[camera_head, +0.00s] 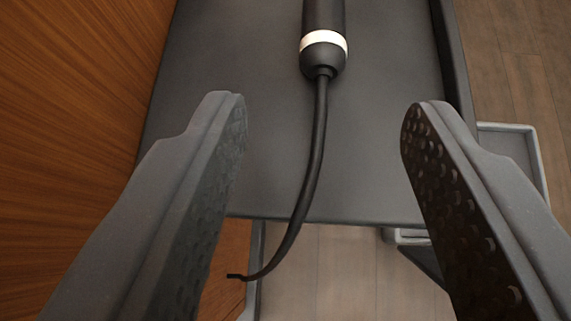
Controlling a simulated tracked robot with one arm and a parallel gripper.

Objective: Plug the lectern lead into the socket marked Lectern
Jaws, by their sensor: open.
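A black plug body (324,50) with a white band lies on a dark grey surface, at the top centre of the view and cut off by the top edge. A black cable (316,150) leaves its near end, hangs over the front edge of the surface and ends at the lower left. My gripper (323,115) is open, with one dark finger on each side of the cable and touching neither it nor the plug. The plug is beyond the fingertips. No socket and no Lectern label show in this view.
A dark grey shelf (215,90) with a raised right rim bears the plug. A brown wooden panel (80,80) stands close along the left. Grey frame parts (515,150) show at the right. Wooden floor (345,270) lies below the shelf's front edge.

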